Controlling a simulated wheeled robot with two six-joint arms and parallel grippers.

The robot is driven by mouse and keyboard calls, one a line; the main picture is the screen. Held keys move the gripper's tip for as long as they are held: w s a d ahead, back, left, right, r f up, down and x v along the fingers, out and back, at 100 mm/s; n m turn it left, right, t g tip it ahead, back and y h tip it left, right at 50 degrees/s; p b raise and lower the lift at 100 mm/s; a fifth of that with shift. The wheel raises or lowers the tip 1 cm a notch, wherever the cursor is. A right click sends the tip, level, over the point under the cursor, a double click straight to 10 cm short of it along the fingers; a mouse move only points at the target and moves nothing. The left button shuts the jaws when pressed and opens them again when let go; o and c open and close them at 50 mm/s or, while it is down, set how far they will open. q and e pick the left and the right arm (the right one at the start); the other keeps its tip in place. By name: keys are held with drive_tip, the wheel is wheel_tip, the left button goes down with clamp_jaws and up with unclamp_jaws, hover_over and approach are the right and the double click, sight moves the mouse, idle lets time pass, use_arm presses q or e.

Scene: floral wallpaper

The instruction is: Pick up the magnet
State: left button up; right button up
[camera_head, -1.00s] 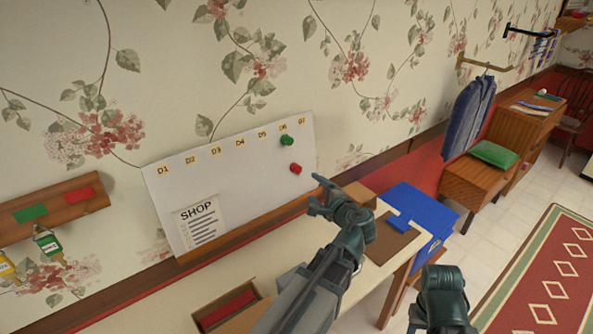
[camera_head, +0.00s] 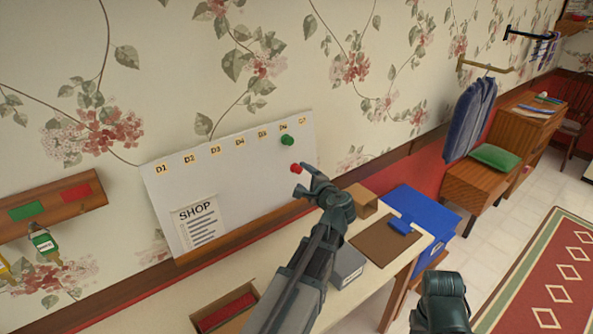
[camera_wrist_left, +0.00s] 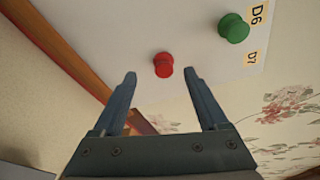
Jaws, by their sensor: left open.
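A red magnet (camera_head: 296,168) sits on the white board (camera_head: 240,185), below the D6 label. A green magnet (camera_head: 287,140) sits above it, close under D6. My left gripper (camera_head: 303,180) is open right beside the red magnet in the head view. In the left wrist view the red magnet (camera_wrist_left: 163,65) shows just beyond and between the two open fingertips (camera_wrist_left: 160,76), with nothing held. The green magnet (camera_wrist_left: 233,28) is off to the upper right there. My right arm shows at the bottom right of the head view, but I cannot make out its gripper's fingers.
A SHOP note (camera_head: 197,225) is on the board's lower left. Below stands a table with a grey box (camera_head: 347,268), a brown clipboard (camera_head: 385,243) and an open box (camera_head: 225,310). A blue bin (camera_head: 425,210) stands beside it.

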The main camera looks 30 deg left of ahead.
sight(298, 171)
use_arm(q)
drive_tip(key=x, duration=0.5)
drive_tip(key=shift+w+r+b, duration=0.2)
drive_tip(key=shift+b, duration=0.2)
clamp_jaws()
